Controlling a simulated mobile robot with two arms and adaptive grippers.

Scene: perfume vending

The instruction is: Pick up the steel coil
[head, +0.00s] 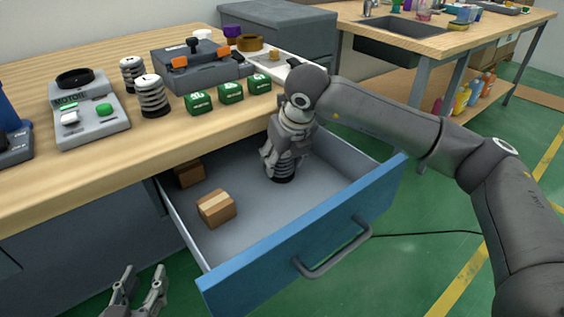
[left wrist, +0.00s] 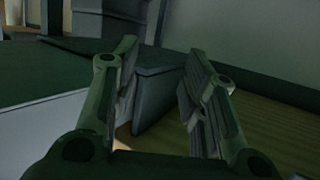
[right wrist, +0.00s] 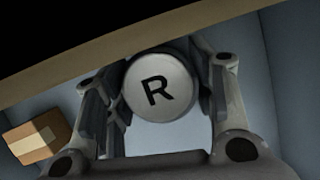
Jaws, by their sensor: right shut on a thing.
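My right gripper (head: 281,160) reaches down into the open drawer and is shut on a steel coil. The coil's dark ridged lower end (head: 281,175) shows below the fingers in the head view; the rest is hidden by the gripper. In the right wrist view its round pale top marked "R" (right wrist: 160,88) sits between the fingers (right wrist: 160,105). Two similar grey coils with dark bands stand upright on the wooden table, one in front (head: 152,97) and one behind (head: 131,75). My left gripper (head: 137,292) is open and empty, low in front of the cabinet.
The blue-fronted drawer (head: 300,255) also holds two small cardboard boxes, one nearer (head: 216,208) and one at the back left (head: 189,173). The table edge overhangs the drawer's back. A motor device (head: 88,115), green blocks (head: 231,93) and a grey case (head: 200,68) stand on the table.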

